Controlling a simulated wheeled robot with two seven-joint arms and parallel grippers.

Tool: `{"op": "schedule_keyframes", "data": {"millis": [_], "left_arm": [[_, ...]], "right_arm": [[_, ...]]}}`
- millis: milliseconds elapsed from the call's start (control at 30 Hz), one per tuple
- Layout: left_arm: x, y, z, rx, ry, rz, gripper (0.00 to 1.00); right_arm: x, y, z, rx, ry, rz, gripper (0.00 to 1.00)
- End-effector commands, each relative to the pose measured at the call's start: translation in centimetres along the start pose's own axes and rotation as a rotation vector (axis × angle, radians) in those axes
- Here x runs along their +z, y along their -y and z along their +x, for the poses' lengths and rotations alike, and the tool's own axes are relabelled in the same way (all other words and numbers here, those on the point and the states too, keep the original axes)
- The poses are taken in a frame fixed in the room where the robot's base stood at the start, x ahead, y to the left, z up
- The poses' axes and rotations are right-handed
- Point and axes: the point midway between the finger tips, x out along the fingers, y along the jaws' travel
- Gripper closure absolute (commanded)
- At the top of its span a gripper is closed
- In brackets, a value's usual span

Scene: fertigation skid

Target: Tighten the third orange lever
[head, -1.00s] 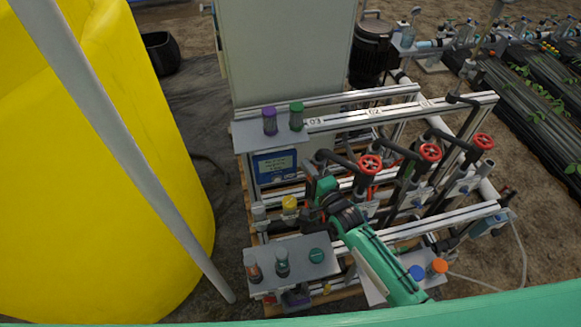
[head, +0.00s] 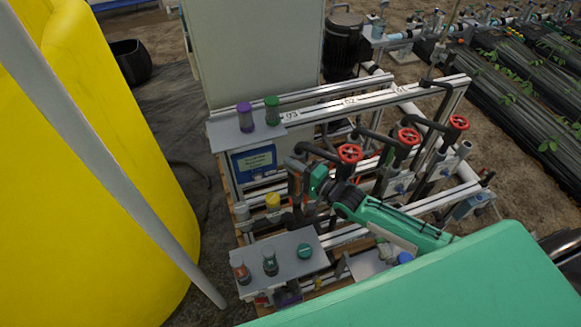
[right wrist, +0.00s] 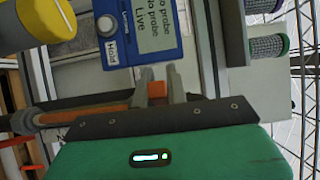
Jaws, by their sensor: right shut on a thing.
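An orange lever (right wrist: 85,113) runs sideways across the right wrist view, from a grey fitting at the left into my jaws. My right gripper (right wrist: 160,85) is shut on the lever near its right end, and the fingers hide part of it. In the head view my right gripper (head: 302,177) is at the front left of the pipe frame, just right of the blue meter (head: 255,162). The lever is mostly hidden there by the gripper. I cannot read a number on it. My left gripper is not in view.
Red handwheels (head: 350,153) on black pipes stand right of my gripper. A yellow-capped part (head: 273,201) is close at its left. A grey shelf (head: 296,240) with bottles lies in front. A yellow tank (head: 90,180) fills the left side.

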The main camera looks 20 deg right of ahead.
Motion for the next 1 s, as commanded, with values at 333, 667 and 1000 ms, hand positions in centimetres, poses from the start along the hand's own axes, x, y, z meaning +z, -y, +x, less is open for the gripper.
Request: {"op": "schedule_keyframes", "data": {"millis": [333,667,1000], "left_arm": [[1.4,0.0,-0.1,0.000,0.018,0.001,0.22],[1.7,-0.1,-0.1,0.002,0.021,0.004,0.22],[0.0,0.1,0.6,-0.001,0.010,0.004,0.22]], "right_arm": [[0.1,-0.2,-0.1,0.006,0.000,0.002,0.66],[0.0,-0.1,-0.2,0.003,0.000,0.001,0.64],[0.1,-0.4,-4.8,0.007,0.000,0.001,0.64]]}}
